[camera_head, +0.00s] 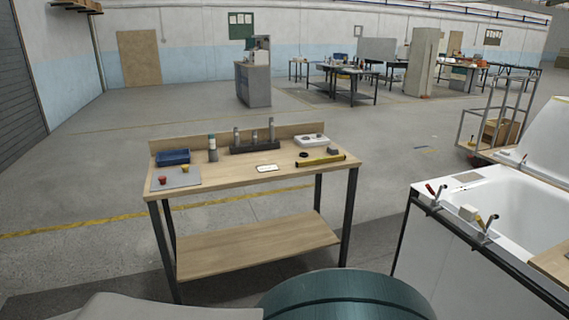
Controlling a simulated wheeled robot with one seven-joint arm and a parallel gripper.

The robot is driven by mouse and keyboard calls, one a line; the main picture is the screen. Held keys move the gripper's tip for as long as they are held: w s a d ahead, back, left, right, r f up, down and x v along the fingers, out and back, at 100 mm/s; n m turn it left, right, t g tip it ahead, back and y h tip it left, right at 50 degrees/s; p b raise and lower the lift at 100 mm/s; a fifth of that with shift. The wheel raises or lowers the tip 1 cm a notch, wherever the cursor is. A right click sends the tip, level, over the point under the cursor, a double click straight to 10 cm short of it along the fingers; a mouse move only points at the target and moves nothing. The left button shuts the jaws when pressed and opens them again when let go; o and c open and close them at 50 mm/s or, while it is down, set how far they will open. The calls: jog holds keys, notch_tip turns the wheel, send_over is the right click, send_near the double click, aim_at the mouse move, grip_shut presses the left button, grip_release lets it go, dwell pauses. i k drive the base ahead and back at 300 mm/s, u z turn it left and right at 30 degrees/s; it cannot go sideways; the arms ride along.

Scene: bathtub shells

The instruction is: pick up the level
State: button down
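The level (320,160) is a yellow bar with dark marks. It lies flat near the right end of the wooden workbench (225,180), close to the front edge. My gripper is not in view.
On the bench, a black round piece (303,154), a small grey block (333,150) and a white tray (311,140) lie near the level. A white card (267,168) is to its left. A bathtub (520,205) with clamps stands at the right. Floor left of the bench is clear.

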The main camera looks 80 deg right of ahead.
aim_at(332, 159)
jog(key=z, duration=3.25)
jog(key=i, duration=2.5)
jog(key=z, duration=0.5)
jog(key=i, duration=0.7)
jog(key=z, duration=0.05)
